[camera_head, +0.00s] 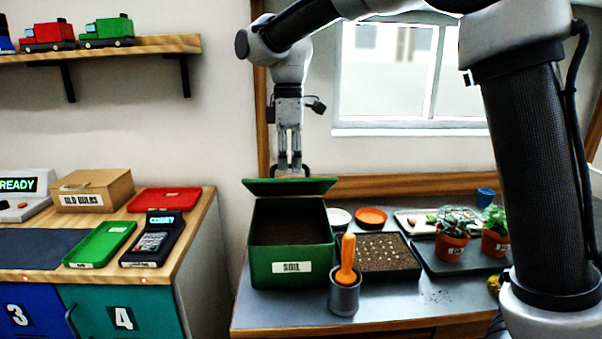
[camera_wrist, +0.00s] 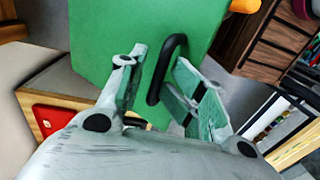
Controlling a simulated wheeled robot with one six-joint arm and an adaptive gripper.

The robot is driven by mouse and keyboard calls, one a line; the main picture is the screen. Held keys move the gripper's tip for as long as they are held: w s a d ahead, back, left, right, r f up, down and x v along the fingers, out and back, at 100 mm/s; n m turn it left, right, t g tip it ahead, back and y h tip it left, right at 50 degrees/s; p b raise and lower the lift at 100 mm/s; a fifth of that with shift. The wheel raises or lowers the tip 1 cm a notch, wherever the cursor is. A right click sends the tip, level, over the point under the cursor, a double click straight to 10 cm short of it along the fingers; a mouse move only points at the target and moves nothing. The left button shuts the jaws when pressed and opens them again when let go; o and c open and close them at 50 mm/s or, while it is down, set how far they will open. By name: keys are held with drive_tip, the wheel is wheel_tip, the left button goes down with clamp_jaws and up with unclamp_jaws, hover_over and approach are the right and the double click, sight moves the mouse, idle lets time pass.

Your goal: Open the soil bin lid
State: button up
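The green soil bin (camera_head: 292,262) stands on the grey table with a white SOIL label on its front. Its green lid (camera_head: 290,186) is raised at the back edge and tilted, and dark soil (camera_head: 288,226) shows inside. My gripper (camera_head: 290,168) points down just behind the lid. In the wrist view the lid (camera_wrist: 115,30) fills the upper middle, with a black handle (camera_wrist: 158,80) on it. My gripper fingers (camera_wrist: 162,60) are apart, with the handle between them; no firm grip shows.
A grey cup with an orange-handled tool (camera_head: 346,270) stands at the bin's front right corner. A seed tray (camera_head: 388,268), bowls and potted plants (camera_head: 453,240) are to the right. A wooden counter (camera_head: 200,215) is at left. The window (camera_head: 400,75) is behind.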

sight(290, 180)
drive_tip(key=shift+s+f, duration=1)
drive_tip(key=shift+f, duration=0.1)
